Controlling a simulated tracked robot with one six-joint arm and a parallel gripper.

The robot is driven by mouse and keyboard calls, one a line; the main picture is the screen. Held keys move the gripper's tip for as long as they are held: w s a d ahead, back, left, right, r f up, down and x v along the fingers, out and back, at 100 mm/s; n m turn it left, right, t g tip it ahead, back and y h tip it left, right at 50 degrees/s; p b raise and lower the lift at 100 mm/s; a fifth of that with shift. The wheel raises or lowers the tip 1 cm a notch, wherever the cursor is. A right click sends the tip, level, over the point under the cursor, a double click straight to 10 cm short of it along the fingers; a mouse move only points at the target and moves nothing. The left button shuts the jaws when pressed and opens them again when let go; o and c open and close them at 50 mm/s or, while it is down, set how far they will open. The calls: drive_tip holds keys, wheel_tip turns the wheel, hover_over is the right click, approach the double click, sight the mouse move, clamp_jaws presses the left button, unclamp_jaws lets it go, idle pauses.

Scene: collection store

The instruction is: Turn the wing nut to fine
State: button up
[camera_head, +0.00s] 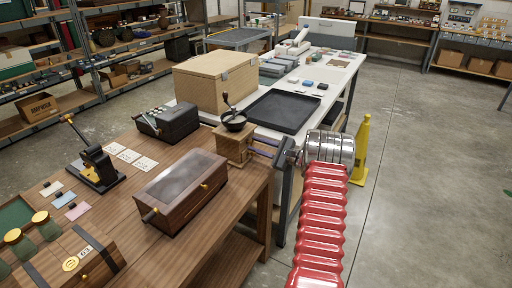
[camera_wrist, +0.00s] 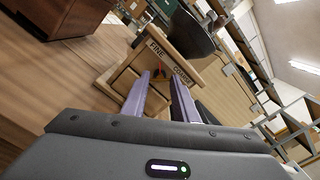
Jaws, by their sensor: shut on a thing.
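The coffee grinder (camera_head: 233,146) is a wooden box with a dark bowl and a crank on top. It stands at the right edge of the brown table. In the wrist view its wooden top plate (camera_wrist: 172,58) carries the words FINE and COARSE, and a small red mark (camera_wrist: 162,68) shows near FINE. My gripper (camera_head: 254,145) reaches the grinder from the right, its purple fingers level with the upper body. In the wrist view my gripper (camera_wrist: 161,78) is shut on the wing nut, which is mostly hidden between the fingertips beneath the plate.
A dark wooden box (camera_head: 181,190) stands left of the grinder, with a black device (camera_head: 167,122) behind it. A black tray (camera_head: 284,110) lies on the white table beyond. A yellow sign (camera_head: 361,150) stands on the floor to the right.

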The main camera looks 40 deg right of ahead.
drive_tip(key=o, duration=0.8)
drive_tip(key=v, duration=1.3)
drive_tip(key=shift+s, duration=0.4)
